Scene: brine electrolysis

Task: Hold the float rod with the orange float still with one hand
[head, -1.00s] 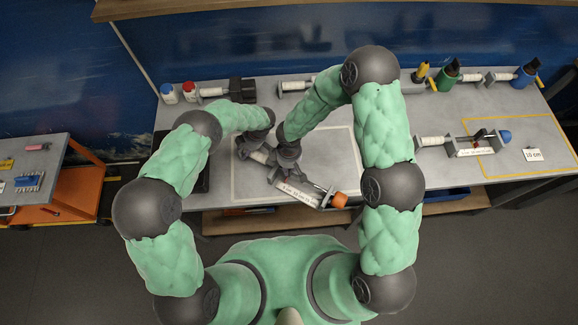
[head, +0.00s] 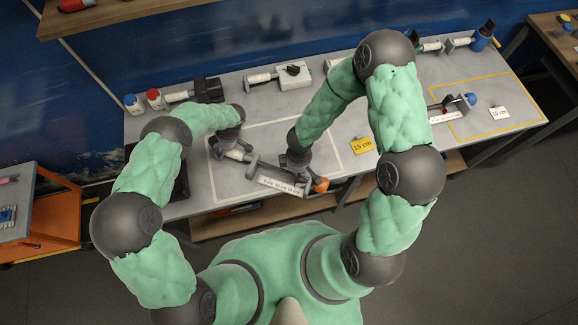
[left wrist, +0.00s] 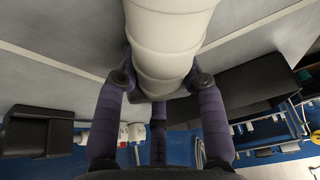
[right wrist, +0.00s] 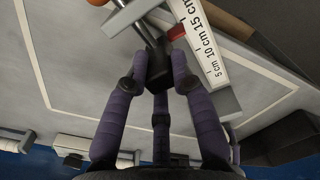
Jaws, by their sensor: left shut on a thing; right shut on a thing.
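The orange float (head: 320,185) is at the right end of a grey device with a white centimetre scale (head: 282,185). In the right wrist view, thin metal rods (right wrist: 143,32) run from a dark block (right wrist: 158,66) towards the float (right wrist: 97,2), which is cut off at the top edge. My right gripper (head: 297,160) is shut on that block beside the scale. My left gripper (head: 228,146) is shut on a white ribbed cylinder (left wrist: 168,40) at the device's left end; the cylinder fills the middle of the left wrist view. The float's contact with the scale cannot be told.
A similar device with a blue float (head: 470,99) and a white "10 cm" card (head: 499,113) lie in the yellow outline. White-and-dark devices and bottles line the back edge.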

